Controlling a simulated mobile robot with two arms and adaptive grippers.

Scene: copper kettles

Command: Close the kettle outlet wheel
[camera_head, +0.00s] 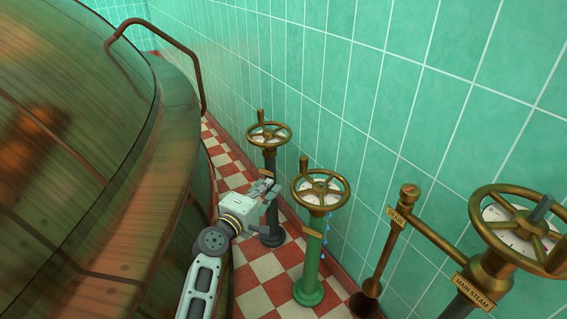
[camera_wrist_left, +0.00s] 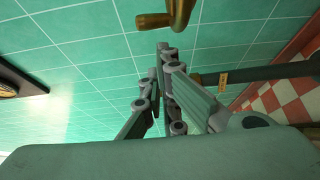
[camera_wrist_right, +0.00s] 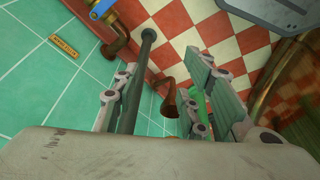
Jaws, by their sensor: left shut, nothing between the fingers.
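Two handwheels on posts stand between the copper kettle and the tiled wall in the head view. The farther brass wheel (camera_head: 269,134) is on a dark post (camera_head: 270,160). The nearer brass wheel (camera_head: 321,190) is on a green post (camera_head: 311,262). Their plates are too small to read, so I cannot tell which is the kettle outlet wheel. My left gripper (camera_head: 269,188) is shut and empty by the dark post, below the farther wheel. In the left wrist view its fingers (camera_wrist_left: 166,50) are together, just below a brass handle (camera_wrist_left: 165,20). My right gripper (camera_wrist_right: 165,68) is open.
The large copper kettle (camera_head: 90,190) fills the left. A "MAIN STEAM" wheel (camera_head: 520,228) and a pipe with a "DRAIN" plate (camera_head: 397,217) stand at right. In the right wrist view, a brown pipe mouth (camera_wrist_right: 170,100) shows between the fingers. Checkered floor (camera_head: 262,268) lies below.

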